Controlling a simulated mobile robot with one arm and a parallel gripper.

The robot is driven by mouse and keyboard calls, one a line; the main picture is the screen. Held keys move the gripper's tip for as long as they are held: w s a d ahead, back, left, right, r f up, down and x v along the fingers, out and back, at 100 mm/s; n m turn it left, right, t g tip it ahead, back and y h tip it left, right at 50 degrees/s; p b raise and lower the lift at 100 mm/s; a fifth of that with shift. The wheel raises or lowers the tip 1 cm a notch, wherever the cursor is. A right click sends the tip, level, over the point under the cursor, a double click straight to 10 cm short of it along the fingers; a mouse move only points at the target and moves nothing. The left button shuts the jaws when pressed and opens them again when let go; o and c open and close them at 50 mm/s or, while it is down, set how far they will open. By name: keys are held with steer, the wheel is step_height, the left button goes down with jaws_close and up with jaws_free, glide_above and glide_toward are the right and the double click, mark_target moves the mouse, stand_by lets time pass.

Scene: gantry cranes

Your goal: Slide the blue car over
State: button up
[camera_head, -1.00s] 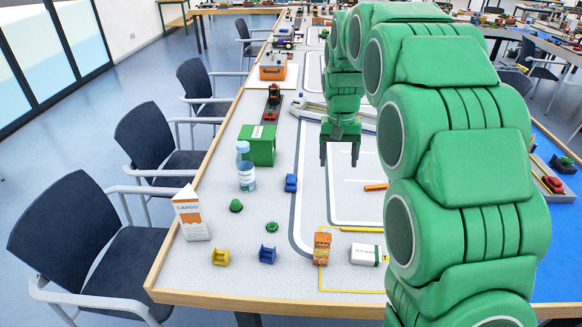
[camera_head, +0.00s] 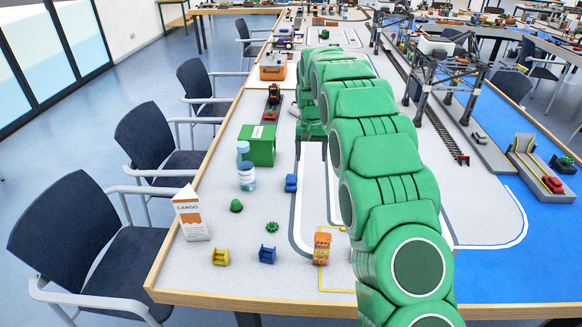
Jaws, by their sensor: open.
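A small blue car (camera_head: 291,183) stands on the grey table by the dark lane line, left of the white looped track. My gripper (camera_head: 311,152) points down beyond the car and slightly to its right in the picture. It is open and appears empty, apart from the car. My arm hides part of the track and table to the right.
A green box (camera_head: 257,146) and a blue-capped bottle (camera_head: 246,172) stand left of the car. A crane (camera_head: 444,85) stands at right.

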glide_above(291, 181)
step_height(291, 181, down, 12)
steer(key=shift+s+r, duration=0.1)
steer(key=shift+s, duration=0.05)
steer(key=shift+f, duration=0.2)
steer(key=shift+f, duration=3.75)
steer(key=c, duration=1.2)
steer(key=shift+d+f, duration=0.1)
steer(key=shift+d, duration=9.9)
